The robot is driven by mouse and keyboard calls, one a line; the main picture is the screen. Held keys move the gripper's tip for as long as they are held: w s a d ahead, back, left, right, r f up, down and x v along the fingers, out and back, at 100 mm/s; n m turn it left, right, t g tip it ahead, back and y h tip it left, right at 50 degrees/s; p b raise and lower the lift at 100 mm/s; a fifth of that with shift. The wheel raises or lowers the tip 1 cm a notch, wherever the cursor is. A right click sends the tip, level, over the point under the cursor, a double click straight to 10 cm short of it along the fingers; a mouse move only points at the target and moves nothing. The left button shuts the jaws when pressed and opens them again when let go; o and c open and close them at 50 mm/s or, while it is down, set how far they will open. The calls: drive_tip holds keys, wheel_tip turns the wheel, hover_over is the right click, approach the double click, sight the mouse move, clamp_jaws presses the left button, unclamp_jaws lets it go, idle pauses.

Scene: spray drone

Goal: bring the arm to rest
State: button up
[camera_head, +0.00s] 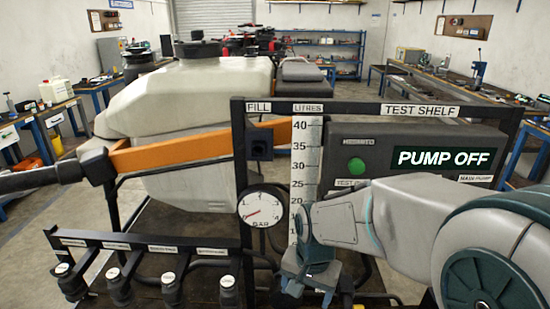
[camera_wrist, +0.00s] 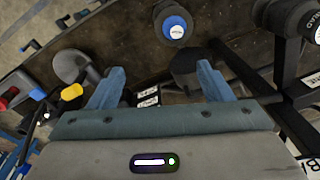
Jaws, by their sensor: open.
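My arm reaches in from the right in the head view, in front of the grey pump box (camera_head: 350,155) whose screen reads PUMP OFF. My gripper (camera_head: 308,293) points down near the bottom of the picture, right of the round bar gauge (camera_head: 262,206). In the wrist view my gripper (camera_wrist: 160,82) shows two blue fingers spread well apart with nothing between them.
A large white tank (camera_head: 180,95) stands behind the black frame, with an orange arm (camera_head: 175,151) across it. Several black capped fittings (camera_head: 120,287) line the labelled rail at lower left. Blue workbenches stand along the walls, with open floor between.

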drive_tip(key=s+d+r+n+t, duration=0.2)
drive_tip(key=s+d+r+n, duration=0.2)
drive_tip(key=s+d+r, duration=0.2)
drive_tip(key=shift+s+d+r+n+h, duration=0.35)
drive_tip(key=shift+s+d, duration=0.75)
drive_tip(key=shift+s, duration=0.75)
